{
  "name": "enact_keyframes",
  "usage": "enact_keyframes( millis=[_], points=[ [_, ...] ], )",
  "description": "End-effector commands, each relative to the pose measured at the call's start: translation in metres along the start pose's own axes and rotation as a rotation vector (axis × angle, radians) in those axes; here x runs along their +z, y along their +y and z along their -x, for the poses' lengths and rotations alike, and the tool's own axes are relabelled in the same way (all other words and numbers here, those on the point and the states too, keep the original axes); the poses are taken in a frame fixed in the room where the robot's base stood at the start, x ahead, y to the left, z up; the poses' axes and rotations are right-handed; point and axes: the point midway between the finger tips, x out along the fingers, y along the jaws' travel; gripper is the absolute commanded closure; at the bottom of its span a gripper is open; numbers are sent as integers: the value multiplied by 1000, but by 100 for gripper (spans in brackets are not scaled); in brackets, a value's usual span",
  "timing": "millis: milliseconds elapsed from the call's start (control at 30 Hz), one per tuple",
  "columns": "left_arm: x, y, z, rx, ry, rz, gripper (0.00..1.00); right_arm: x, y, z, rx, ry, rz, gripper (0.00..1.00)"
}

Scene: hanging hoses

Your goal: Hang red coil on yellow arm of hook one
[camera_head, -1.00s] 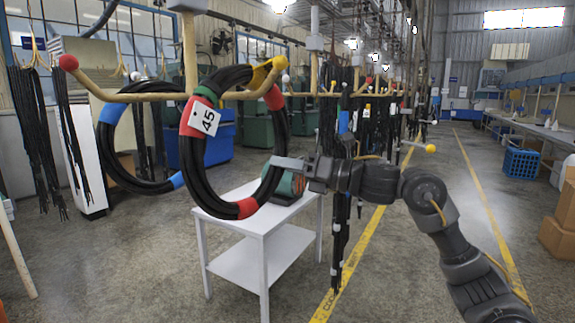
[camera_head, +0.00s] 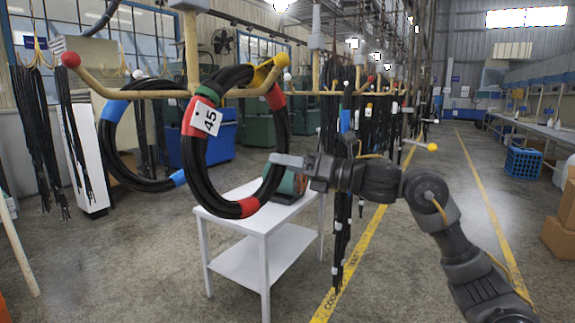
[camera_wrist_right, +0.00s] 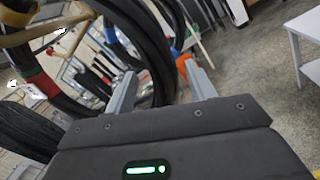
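The red coil (camera_head: 196,167), a black hose ring with red bands and a white "45" tag, hangs upright in the head view. Its top rests on the right-hand arm of the near hook (camera_head: 189,57), beside a yellow piece (camera_head: 263,73) at that arm's end. My right gripper (camera_head: 276,161) is at the coil's right side. In the right wrist view its two fingers (camera_wrist_right: 162,88) stand wide apart, with black hose (camera_wrist_right: 150,50) showing between and beyond them. I cannot tell whether they touch it. My left gripper is not in view.
A blue-banded coil (camera_head: 110,150) hangs behind on the same hook, whose left arm ends in a red ball (camera_head: 71,59). A white table (camera_head: 245,226) stands below. More hooks with black hoses (camera_head: 342,200) hang behind my right arm.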

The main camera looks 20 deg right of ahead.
Motion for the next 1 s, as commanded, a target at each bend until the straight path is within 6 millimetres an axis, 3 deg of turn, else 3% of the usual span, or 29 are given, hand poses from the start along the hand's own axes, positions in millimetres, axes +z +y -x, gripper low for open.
enact_keyframes(
  millis=[367,800,1000],
  points=[
    [0,0,-4,0,0,0,64,-3,-2,6,-3,4,2,43],
    [3,1,-36,0,0,0,64,-4,-2,86,-5,2,2,43],
    [4,1,-41,0,0,0,64,-2,-1,105,-1,2,0,43]
  ],
)
